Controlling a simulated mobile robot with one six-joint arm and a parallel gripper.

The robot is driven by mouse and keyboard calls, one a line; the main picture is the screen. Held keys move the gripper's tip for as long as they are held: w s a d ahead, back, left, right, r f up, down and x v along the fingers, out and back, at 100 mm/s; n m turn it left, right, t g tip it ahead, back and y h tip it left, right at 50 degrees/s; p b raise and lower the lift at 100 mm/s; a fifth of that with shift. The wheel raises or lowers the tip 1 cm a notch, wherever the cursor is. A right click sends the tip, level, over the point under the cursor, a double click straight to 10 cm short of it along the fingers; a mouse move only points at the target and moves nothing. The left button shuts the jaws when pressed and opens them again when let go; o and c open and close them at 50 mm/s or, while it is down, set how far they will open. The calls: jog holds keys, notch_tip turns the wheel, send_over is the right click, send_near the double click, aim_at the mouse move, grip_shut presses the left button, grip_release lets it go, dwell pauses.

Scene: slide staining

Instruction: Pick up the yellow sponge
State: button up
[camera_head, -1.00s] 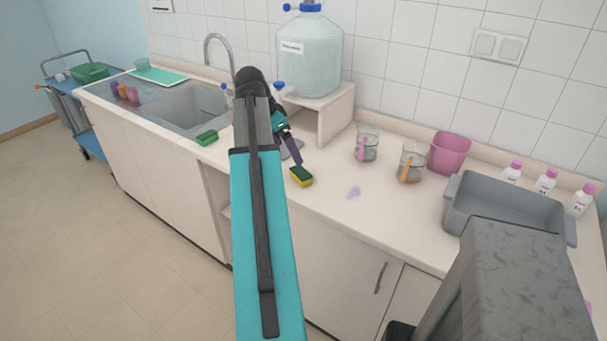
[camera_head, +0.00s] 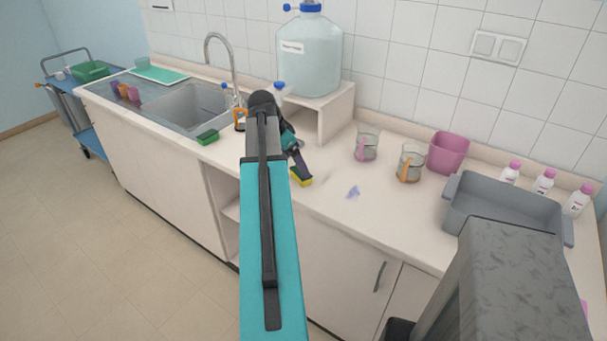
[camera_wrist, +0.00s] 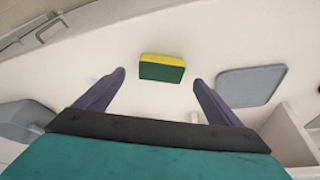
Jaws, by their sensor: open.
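The yellow sponge (camera_wrist: 162,60) has a dark green scouring side and lies on the white counter. In the wrist view it sits ahead of my gripper (camera_wrist: 158,78), between the lines of the two spread fingers and slightly past their tips. In the head view the yellow sponge (camera_head: 301,180) is near the counter's front edge, partly hidden behind my gripper (camera_head: 303,168). My gripper is open and empty, and its fingers come down close to the sponge. I cannot tell from these views how high the tips are above the counter.
A green sponge (camera_head: 208,137) lies by the sink (camera_head: 188,105). A grey flat piece (camera_wrist: 250,86) lies right of the yellow sponge in the wrist view. Two beakers (camera_head: 366,146) (camera_head: 410,165), a pink bin (camera_head: 448,152) and a grey tub (camera_head: 505,215) stand to the right.

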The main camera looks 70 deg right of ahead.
aim_at(299, 173)
jog(key=shift+p+x, duration=1.05)
jog(key=shift+x, duration=1.55)
jog(key=c, duration=1.2)
jog(key=shift+r, duration=0.15)
jog(key=shift+d+r+b, duration=0.1)
jog(key=shift+r+b, duration=0.65)
jog(key=shift+r, duration=0.8)
jog(key=a+b, duration=0.1)
jog(key=a, duration=0.4)
jog(key=a+r+b, duration=0.1)
jog(key=a, duration=0.4)
jog(key=a+b, duration=0.1)
jog(key=a, duration=0.4)
jog(key=shift+s+a+r+b, duration=0.35)
jog(key=shift+r+b, duration=0.05)
